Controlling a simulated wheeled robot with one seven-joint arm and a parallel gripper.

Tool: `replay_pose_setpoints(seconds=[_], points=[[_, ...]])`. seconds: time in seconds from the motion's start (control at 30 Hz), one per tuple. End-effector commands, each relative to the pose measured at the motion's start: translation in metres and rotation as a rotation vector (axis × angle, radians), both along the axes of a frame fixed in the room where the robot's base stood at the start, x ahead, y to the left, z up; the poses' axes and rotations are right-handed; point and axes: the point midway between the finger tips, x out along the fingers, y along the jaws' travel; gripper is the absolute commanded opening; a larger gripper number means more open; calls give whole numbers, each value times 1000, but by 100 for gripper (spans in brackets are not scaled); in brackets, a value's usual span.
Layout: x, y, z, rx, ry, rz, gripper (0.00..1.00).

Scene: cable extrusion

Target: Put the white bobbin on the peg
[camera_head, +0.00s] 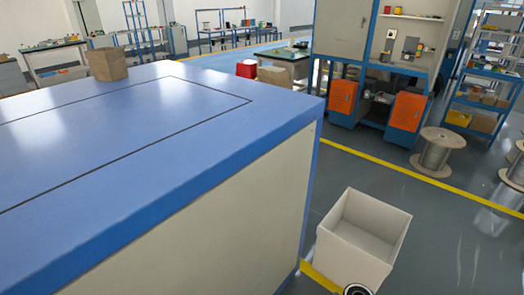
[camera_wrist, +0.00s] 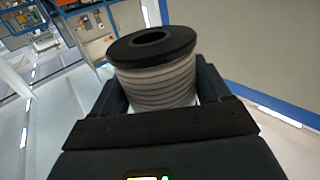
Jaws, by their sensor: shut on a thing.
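A bobbin (camera_wrist: 155,80) with pale grey-white windings and a black top flange with a round hole shows in the wrist view. My gripper (camera_wrist: 161,92) is shut on it, with one dark finger on each side of the windings. The bobbin's lower end is hidden behind the gripper body. In the head view, a small dark ring at the bottom edge is cut off, and I cannot tell for sure whether it is the bobbin. I see no peg in either view.
A large cable spool (camera_head: 437,152) and shelves (camera_head: 485,75) stand farther right. Grey floor lies between.

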Motion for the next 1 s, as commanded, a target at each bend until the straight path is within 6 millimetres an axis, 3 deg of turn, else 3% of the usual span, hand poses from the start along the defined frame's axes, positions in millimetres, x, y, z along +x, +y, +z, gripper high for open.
replay_pose_setpoints(seconds=[0.27,0.47,0.7,1.0], points=[[3,1,3,-1,-2,4,37],[33,26,35,-2,-9,60,37],[83,97,112,0,-10,166,37],[102,196,209,2,-8,273,37]])
